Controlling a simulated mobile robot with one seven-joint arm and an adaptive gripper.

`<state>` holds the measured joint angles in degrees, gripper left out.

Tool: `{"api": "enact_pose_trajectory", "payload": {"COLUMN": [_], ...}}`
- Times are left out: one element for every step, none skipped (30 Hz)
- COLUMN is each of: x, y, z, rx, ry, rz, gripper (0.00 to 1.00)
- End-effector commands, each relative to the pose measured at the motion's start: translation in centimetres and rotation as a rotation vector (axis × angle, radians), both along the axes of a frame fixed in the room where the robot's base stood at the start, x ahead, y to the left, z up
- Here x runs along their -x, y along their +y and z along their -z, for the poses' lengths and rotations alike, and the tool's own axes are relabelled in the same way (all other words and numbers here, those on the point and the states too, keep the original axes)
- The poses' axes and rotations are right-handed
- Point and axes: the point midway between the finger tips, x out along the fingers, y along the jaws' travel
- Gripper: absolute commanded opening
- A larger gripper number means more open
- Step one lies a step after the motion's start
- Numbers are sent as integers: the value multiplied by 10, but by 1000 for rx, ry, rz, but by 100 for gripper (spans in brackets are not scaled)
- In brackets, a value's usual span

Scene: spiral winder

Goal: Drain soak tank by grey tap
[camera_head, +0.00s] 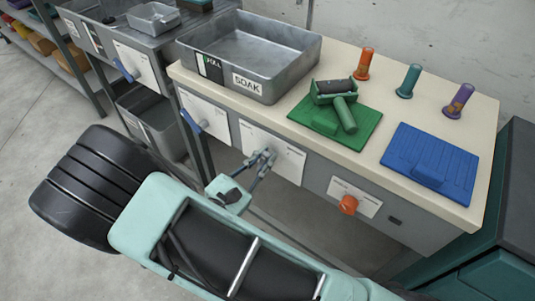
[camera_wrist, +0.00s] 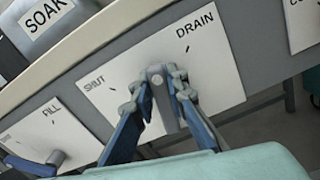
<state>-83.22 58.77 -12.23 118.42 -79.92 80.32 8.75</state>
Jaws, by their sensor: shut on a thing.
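The grey metal soak tank (camera_head: 285,88) stands on the bench top, with a SOAK label on its front. I cannot tell the liquid level inside. Below it, a white plate (camera_wrist: 222,82) marked SHUT and DRAIN is on the bench front. The grey tap (camera_wrist: 164,104) sticks out from this plate, between the two fingers of my gripper (camera_wrist: 157,90). My gripper is shut on the grey tap, and the fingers hide part of it. In the head view my gripper (camera_head: 262,158) is at the plate, and the tap is mostly hidden there.
A blue tap (camera_wrist: 32,165) sits on the FILL plate to the left. An orange knob (camera_head: 348,205) sticks out to the right. On the bench top are a green mat (camera_head: 365,130) with a green device, a blue mat (camera_head: 455,165) and three coloured spools (camera_head: 409,82).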

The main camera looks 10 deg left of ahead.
Motion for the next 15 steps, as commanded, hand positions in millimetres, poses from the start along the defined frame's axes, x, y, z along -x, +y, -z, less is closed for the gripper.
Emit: {"api": "enact_pose_trajectory", "payload": {"x": [-1,-2,-2,-3,-3,-4,-5,-5,-6,-7,-8,-8,-9,-9,-10], "y": [2,4,6,7,9,11,13,14,16,17,19,21,22,24,26], "z": [-5,-5,-5,-5,-5,-5,-5,-5,-5,-4,-4,-3,-3,-2,-2], "rx": [42,68,104,130,156,191,217,244,280,305,331,366,393,419,452], "ry": [20,30,45,56,67,81,92,102,117,128,139,154,165,175,190], "rz": [1,1,1,0,0,0,0,0,0,0,0,-1,-1,-1,-2], "gripper": [0,0,0,0,0,0,0,0,0,0,0,0,0,0,0]}}
